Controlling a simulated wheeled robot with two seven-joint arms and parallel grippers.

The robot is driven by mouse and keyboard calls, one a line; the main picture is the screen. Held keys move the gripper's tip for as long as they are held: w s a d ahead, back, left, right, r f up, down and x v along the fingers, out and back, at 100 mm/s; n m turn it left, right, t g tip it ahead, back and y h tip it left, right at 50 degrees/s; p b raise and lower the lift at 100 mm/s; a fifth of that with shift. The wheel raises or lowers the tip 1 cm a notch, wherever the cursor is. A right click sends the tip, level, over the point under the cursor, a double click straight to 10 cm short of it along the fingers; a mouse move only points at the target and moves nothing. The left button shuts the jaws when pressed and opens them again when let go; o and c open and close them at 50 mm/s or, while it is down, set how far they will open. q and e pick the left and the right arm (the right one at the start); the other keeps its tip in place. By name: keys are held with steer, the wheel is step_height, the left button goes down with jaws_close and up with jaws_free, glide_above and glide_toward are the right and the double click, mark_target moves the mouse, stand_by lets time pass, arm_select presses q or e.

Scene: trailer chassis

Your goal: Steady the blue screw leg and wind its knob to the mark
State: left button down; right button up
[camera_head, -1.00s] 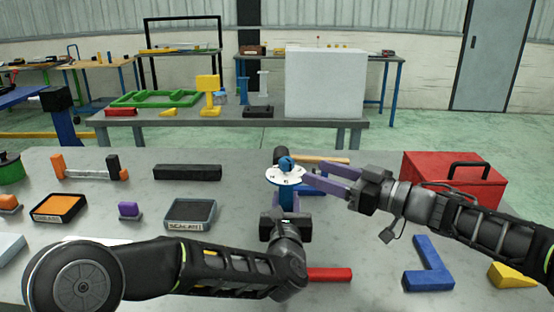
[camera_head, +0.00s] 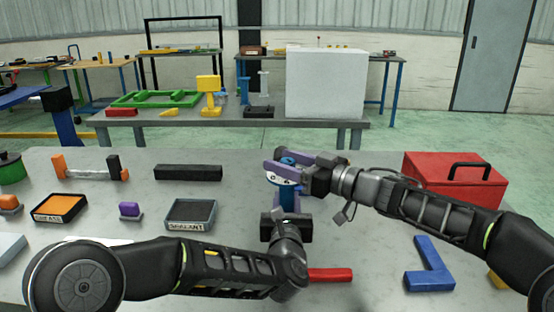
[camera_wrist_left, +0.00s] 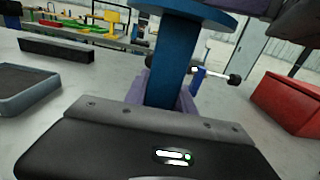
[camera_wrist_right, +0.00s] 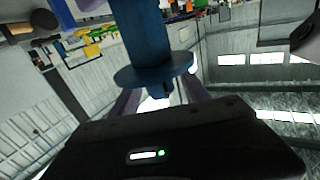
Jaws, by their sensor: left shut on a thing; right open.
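My left gripper (camera_wrist_left: 164,95) is shut on the leg's post below the dial. The post (camera_wrist_left: 172,58) shows between its purple fingers in the left wrist view. My right gripper (camera_head: 273,161) is open, its purple fingers on either side of the knob. The right wrist view, turned over, shows the disc (camera_wrist_right: 152,74) and fingers. I cannot tell whether they touch the knob. The dial's mark is partly hidden.
A red toolbox (camera_head: 455,181) stands to the right, with a blue L-shaped block (camera_head: 430,267) in front. A red bar (camera_head: 330,275) lies beside my left wrist. A sealant tray (camera_head: 191,213) and black bar (camera_head: 188,172) lie left of the leg.

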steer(key=shift+x, duration=1.1)
jaws_close()
